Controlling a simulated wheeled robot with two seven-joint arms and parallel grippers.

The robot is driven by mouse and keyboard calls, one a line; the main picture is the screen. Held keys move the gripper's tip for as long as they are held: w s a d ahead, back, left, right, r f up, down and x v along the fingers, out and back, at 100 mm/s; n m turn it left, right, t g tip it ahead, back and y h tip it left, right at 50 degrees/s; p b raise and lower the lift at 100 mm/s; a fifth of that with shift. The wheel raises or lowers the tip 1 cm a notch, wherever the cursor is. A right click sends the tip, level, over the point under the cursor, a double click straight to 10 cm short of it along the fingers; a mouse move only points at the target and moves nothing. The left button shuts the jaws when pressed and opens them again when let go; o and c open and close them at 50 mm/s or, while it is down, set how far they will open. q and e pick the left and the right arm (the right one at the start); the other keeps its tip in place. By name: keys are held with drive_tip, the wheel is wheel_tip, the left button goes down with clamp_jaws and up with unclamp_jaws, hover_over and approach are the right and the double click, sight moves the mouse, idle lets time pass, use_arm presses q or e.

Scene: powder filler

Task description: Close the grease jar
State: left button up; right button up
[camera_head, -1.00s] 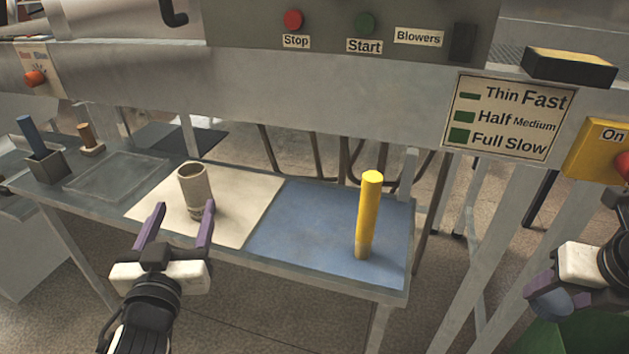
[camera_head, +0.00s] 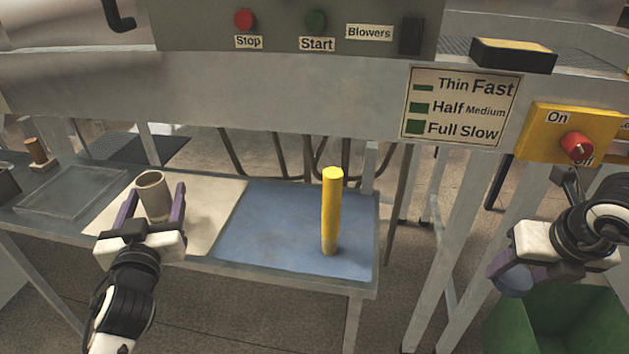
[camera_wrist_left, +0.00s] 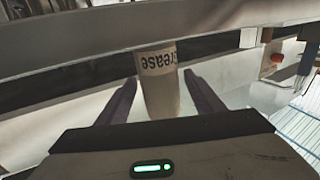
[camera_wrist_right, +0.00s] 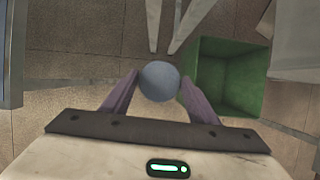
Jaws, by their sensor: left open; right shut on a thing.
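The beige grease jar (camera_head: 153,192) stands upright on the white mat in the head view. Its "Grease" label shows in the left wrist view (camera_wrist_left: 157,66), and its top looks open in the head view. My left gripper (camera_head: 154,198) is open, with one finger on each side of the jar; I cannot tell if they touch it. My right gripper (camera_head: 515,278) is shut on a round blue-grey lid-like piece (camera_wrist_right: 159,81), held in the air at the right, well away from the jar. The lid-like piece is partly hidden by the gripper in the head view.
A yellow cylinder (camera_head: 331,212) stands on the blue mat (camera_head: 275,235), right of the white mat (camera_head: 215,215). A clear tray (camera_head: 70,192) lies at the left. A machine panel overhangs the table's back. A green bin (camera_wrist_right: 235,75) is below my right gripper.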

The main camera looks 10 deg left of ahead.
use_arm(q)
drive_tip(key=shift+w, duration=0.15)
drive_tip(key=c, duration=1.3)
drive_tip(key=shift+r, duration=0.15)
use_arm(e)
drive_tip(key=shift+r, duration=0.1)
